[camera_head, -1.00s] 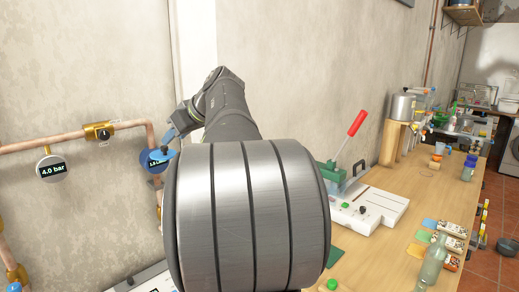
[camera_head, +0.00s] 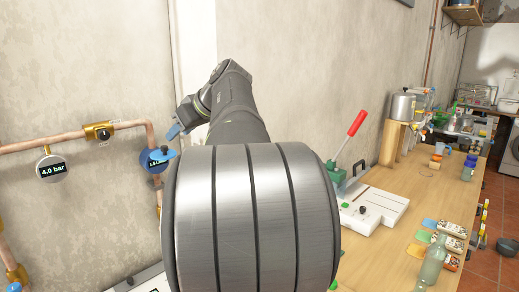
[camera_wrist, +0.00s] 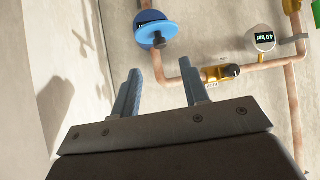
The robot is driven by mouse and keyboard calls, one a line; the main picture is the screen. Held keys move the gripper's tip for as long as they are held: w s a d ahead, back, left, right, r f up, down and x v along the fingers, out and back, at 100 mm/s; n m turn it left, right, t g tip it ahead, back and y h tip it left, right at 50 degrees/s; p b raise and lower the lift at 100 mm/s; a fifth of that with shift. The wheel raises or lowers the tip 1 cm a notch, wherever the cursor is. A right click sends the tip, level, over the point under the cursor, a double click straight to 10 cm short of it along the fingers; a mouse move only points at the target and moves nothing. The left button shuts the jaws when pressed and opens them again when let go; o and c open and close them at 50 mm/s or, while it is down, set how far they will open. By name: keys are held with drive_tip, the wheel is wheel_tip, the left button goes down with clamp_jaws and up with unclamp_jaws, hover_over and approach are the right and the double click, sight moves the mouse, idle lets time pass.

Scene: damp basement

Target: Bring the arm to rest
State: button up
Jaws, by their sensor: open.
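My arm fills the middle of the head view, its large grey metal housing hiding part of the bench. The far end of the arm is raised by the wall near the copper piping. My gripper (camera_wrist: 160,92) shows in the wrist view with its two blue-grey fingers apart and nothing between them. In the head view only a small blue part of it (camera_head: 176,130) shows at the left of the arm's end. The fingers are apart from the blue round meter (camera_wrist: 155,30) and the brass valve (camera_wrist: 222,72) on the pipe.
Copper pipe (camera_head: 75,139) runs along the left wall with a 4.0 bar gauge (camera_head: 51,169). The wooden bench (camera_head: 400,255) at right holds a red-handled press (camera_head: 350,140), a white device (camera_head: 375,208), a glass bottle (camera_head: 433,262) and a pot (camera_head: 402,107).

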drive_tip(key=x, duration=0.8)
drive_tip(key=shift+a+f, duration=0.2)
drive_tip(key=shift+w+f, duration=0.1)
drive_tip(key=shift+f, duration=0.05)
drive_tip(key=shift+d, duration=0.1)
drive_tip(key=shift+f+t+y, duration=0.15)
drive_tip(key=shift+t+y, duration=0.15)
drive_tip(key=shift+t, duration=0.1)
drive_tip(key=shift+r+g, duration=0.3)
drive_tip(key=r+v, duration=0.1)
drive_tip(key=v, duration=1.5)
drive_tip(key=shift+a, duration=0.4)
